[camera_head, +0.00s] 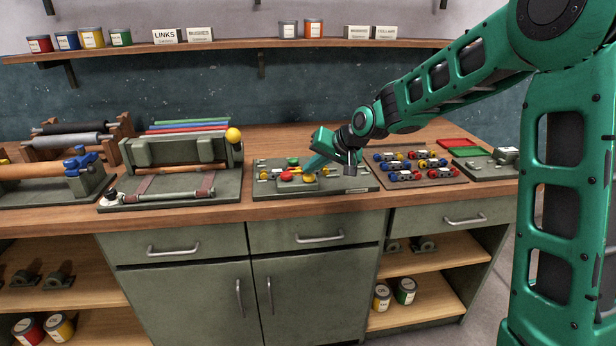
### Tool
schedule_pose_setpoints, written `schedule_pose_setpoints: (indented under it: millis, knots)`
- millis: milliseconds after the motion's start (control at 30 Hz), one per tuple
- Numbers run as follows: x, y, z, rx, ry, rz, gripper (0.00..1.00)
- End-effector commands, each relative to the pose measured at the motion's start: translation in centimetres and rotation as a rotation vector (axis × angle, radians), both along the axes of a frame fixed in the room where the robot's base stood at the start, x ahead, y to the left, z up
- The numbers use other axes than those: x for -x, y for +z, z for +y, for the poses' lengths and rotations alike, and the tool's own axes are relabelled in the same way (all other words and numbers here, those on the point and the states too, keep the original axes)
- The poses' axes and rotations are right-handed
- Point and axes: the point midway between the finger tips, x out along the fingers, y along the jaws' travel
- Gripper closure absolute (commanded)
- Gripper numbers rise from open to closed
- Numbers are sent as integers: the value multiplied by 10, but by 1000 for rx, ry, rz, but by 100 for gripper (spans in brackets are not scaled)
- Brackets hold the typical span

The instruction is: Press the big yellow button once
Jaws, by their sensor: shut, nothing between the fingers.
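A grey-green panel (350,187) lies on the bench in the middle.
A shelf (200,46) with tins and labels runs above the bench.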

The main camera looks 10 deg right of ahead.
Motion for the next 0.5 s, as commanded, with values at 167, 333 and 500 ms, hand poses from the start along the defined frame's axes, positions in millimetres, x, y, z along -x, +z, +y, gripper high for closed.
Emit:
schedule_pose_setpoints:
  millis: [167, 333, 500]
  knots:
    - [0, -3, 0, 1, 1, 2, 100]
    - [0, -5, 0, 1, 1, 2, 100]
    - [1, -6, 0, 1, 1, 3, 100]
